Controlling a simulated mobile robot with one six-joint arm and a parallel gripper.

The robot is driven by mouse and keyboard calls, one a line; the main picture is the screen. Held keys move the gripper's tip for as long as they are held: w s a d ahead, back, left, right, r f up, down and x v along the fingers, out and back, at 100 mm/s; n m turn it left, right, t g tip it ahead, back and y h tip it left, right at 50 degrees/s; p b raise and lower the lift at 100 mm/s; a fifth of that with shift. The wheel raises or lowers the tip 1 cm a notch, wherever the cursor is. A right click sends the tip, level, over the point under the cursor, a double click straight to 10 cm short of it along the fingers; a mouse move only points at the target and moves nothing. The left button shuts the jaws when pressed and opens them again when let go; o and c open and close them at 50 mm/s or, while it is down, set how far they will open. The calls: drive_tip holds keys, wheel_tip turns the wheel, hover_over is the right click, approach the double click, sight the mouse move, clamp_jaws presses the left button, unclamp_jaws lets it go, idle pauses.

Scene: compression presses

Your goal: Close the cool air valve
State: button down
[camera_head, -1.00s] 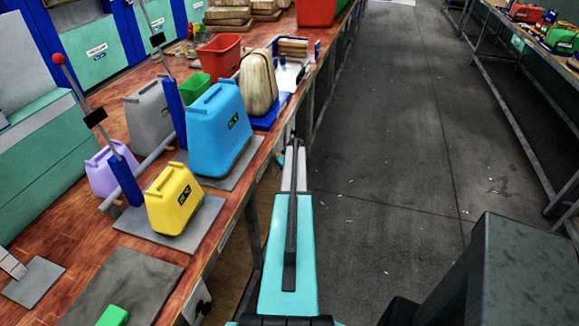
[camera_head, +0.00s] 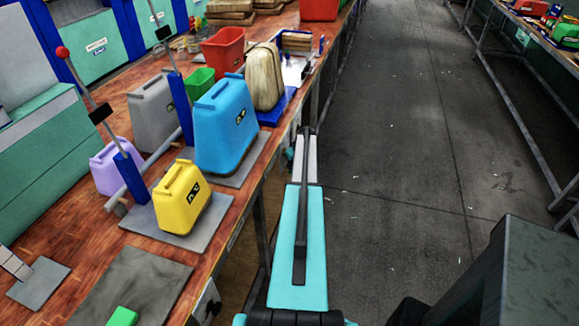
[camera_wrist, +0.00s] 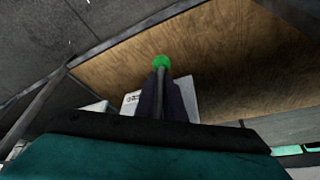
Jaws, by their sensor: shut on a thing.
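In the wrist view a round green knob (camera_wrist: 160,62) sits at the tip of a dark rod, which appears to be the cool air valve's handle. My gripper (camera_wrist: 160,90) is shut around this rod just below the knob. A white panel (camera_wrist: 131,103) with a small dark label lies behind the fingers, partly hidden by them. The valve's body is hidden, so I cannot tell its position.
The wooden bench (camera_head: 60,235) on the left holds yellow (camera_head: 181,200), blue (camera_head: 225,125) and purple (camera_head: 112,168) canisters and lever presses. A white box (camera_head: 207,303) is mounted on its front side.

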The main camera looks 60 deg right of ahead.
drive_tip(key=c, duration=1.8)
unclamp_jaws()
drive_tip(key=shift+s+a+f, duration=0.1)
drive_tip(key=shift+s+f, duration=0.35)
drive_tip(key=shift+s, duration=0.2)
drive_tip(key=shift+c, duration=0.2)
drive_tip(key=shift+w+r, duration=0.1)
drive_tip(key=shift+w, duration=0.15)
drive_tip(key=shift+r, duration=0.3)
drive_tip(key=b+v, duration=0.3)
drive_tip(key=v, duration=1)
drive_tip(key=shift+r+b, duration=0.15)
drive_tip(key=shift+b, duration=0.15)
drive_tip(key=shift+s, duration=0.1)
